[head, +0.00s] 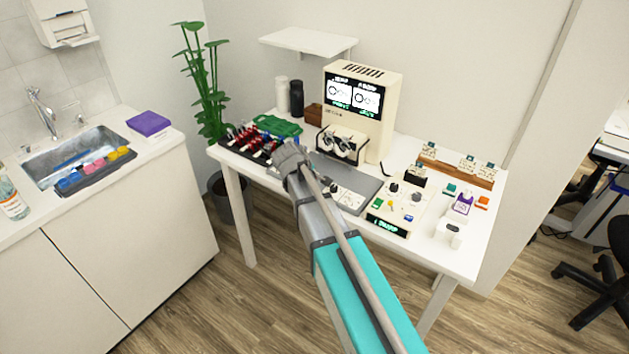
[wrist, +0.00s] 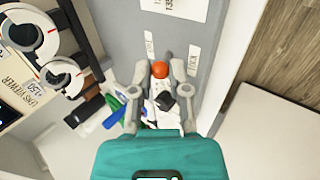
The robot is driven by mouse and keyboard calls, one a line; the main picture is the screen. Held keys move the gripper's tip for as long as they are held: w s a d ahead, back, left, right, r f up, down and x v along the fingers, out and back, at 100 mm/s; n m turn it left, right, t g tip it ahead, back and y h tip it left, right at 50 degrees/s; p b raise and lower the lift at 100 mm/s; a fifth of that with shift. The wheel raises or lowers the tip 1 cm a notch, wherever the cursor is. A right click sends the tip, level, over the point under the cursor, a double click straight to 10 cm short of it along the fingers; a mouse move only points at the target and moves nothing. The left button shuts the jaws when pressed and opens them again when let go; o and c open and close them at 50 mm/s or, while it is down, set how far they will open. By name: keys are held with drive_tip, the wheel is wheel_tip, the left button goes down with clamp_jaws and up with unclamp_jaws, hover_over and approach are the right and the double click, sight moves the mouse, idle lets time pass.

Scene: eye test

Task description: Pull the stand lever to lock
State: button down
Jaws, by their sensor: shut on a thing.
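The stand lever (wrist: 160,69) shows in the wrist view as an orange-red ball knob on a short shaft, with a dark block near its lower end. It stands against a grey panel (wrist: 205,28) between two white labels that seem to read FREE on the left and LOCK on the right. The knob is closer to the left label. My gripper (wrist: 160,72) has a finger on each side of the knob and is shut on it. In the head view my arm reaches to the viewer's grey base (head: 362,190) and hides the lever and fingertips.
A rack of red-handled items (head: 243,140) is left of my arm. A control box (head: 398,207), a purple-labelled bottle (head: 462,206) and a wooden rack (head: 455,171) stand to the right.

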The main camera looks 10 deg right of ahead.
drive_tip(key=shift+s+a+f+t+h+b, duration=0.1)
drive_tip(key=shift+s+t+h+b, duration=0.05)
drive_tip(key=shift+t+h+b, duration=0.3)
drive_tip(key=shift+s+a+f+t+h+b, duration=0.1)
drive_tip(key=shift+t+h+b, duration=0.15)
drive_tip(key=shift+b, duration=0.3)
drive_tip(key=c, duration=0.6)
unclamp_jaws()
drive_tip(key=shift+w+r+p, duration=0.1)
drive_tip(key=shift+r+p, duration=0.05)
drive_tip(key=shift+p, duration=0.2)
